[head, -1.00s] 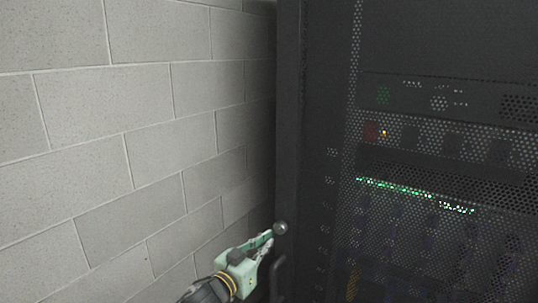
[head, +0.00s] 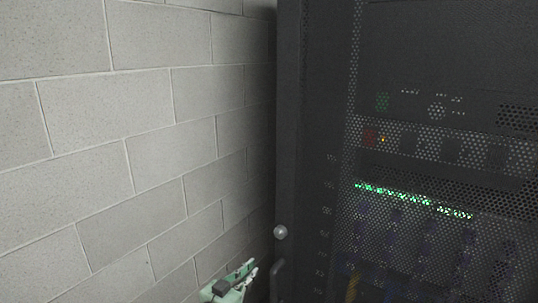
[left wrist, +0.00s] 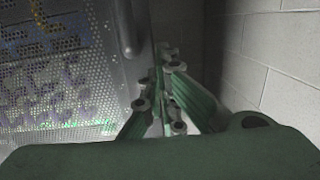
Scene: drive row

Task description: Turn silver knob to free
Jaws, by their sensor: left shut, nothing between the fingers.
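The silver knob (head: 280,232) is a small round ball on the left edge of the dark cabinet door, in the head view. A dark curved handle (head: 278,276) is just below it and also shows in the left wrist view (left wrist: 128,30). My left gripper (head: 250,268), pale green, is at the bottom of the head view, below and left of the knob and apart from it. Its fingers are shut and empty, and they also show in the left wrist view (left wrist: 162,92). The knob is not clearly visible in the left wrist view. My right gripper is not in view.
The cabinet's perforated door (head: 430,160) fills the right side, with green lights and equipment behind the mesh. A pale block wall (head: 130,140) stands close on the left. A narrow dark gap separates the wall from the cabinet.

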